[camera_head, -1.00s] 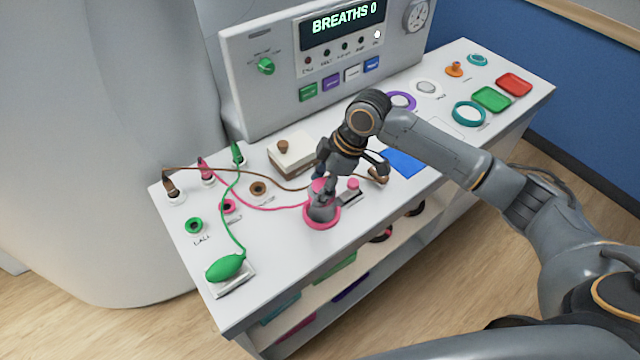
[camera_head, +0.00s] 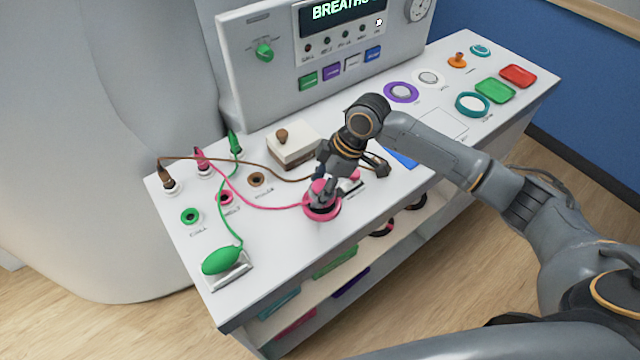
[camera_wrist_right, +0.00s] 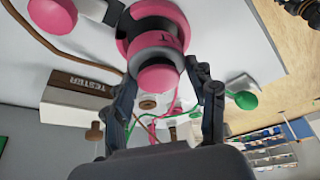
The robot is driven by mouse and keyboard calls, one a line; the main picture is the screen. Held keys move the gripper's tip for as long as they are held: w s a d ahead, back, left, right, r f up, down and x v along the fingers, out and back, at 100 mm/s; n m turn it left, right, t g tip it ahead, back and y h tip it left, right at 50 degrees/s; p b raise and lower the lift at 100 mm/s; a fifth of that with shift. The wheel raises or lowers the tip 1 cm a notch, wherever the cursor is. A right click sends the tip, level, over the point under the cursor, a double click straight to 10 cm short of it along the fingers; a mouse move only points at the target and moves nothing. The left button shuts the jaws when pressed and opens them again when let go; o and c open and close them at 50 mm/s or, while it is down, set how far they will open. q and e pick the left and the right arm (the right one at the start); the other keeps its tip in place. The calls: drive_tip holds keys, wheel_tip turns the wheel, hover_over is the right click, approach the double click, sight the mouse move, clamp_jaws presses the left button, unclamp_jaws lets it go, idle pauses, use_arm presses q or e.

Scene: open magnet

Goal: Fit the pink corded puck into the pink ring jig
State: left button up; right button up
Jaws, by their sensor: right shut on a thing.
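The pink ring jig (camera_head: 326,216) lies on the white bench near its front edge, with a dark centre. The pink corded puck (camera_head: 316,186) is at the ring, partly hidden by my right gripper (camera_head: 323,193). Its pink cord (camera_head: 262,207) runs left to a pink plug. In the right wrist view, the gripper (camera_wrist_right: 163,72) has a finger on each side of the pink puck (camera_wrist_right: 157,47) and is shut on it. The pink ring (camera_wrist_right: 122,45) shows behind it. I cannot tell whether the puck is seated or held just above. My left gripper is out of view.
A white box with a brown knob (camera_head: 293,149) stands behind the gripper. A pink-topped part (camera_head: 354,175) sits just right of the ring. Brown and green (camera_head: 220,185) cords cross the left of the bench. A green bulb (camera_head: 221,260) lies at the front left.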

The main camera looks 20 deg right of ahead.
drive_tip(key=shift+f+b, duration=0.3)
drive_tip(key=shift+f, duration=1.05)
drive_tip(key=o, duration=1.3)
drive_tip(key=shift+o, duration=0.2)
